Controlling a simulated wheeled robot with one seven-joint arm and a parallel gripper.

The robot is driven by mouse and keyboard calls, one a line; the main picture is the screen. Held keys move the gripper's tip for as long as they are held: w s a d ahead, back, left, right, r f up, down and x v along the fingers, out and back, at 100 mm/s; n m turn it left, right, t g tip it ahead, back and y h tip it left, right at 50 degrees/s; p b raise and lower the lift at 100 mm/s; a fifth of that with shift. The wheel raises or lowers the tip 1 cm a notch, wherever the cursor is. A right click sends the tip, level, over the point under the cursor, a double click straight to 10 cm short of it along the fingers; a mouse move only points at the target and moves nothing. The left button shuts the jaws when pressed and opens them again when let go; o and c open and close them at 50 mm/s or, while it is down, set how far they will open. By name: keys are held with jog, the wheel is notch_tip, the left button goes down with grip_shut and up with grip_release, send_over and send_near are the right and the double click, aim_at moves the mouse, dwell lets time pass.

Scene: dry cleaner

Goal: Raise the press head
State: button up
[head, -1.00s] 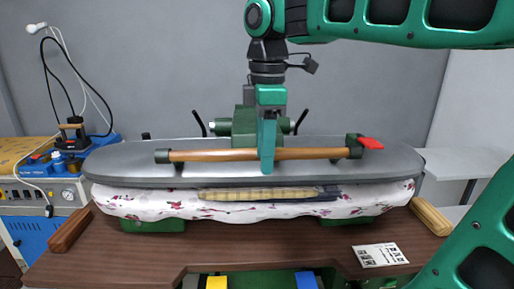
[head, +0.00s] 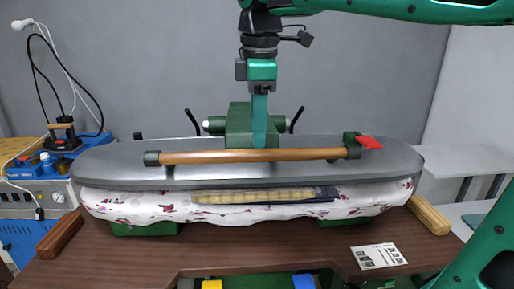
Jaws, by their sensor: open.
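The press head (head: 110,170) is a long grey metal plate lying low and flat over the floral padded board (head: 150,205). A wooden handle bar (head: 210,157) with dark green end brackets runs along its front. A folded yellow checked and dark cloth (head: 255,196) shows between head and pad. My gripper (head: 260,145) points down at the middle of the bar, its fingertips ending at or just behind the bar's upper edge. It is open and holds nothing; one finger hides the other, and any contact with the bar cannot be told.
A red piece (head: 369,142) sits at the bar's right bracket. A green block (head: 239,118) with two black levers stands behind the head. Yellow (head: 212,285) and blue (head: 303,281) pedals lie below. An iron (head: 62,138) on a blue unit is at left; white shelves (head: 465,165) are at right.

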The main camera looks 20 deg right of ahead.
jog(key=shift+w+d+f, duration=0.1)
jog(key=shift+w+f, duration=0.1)
jog(key=shift+f, duration=1.15)
jog(key=shift+w+f, duration=0.2)
jog(key=shift+f, duration=1.15)
jog(key=shift+c, duration=0.3)
grip_shut()
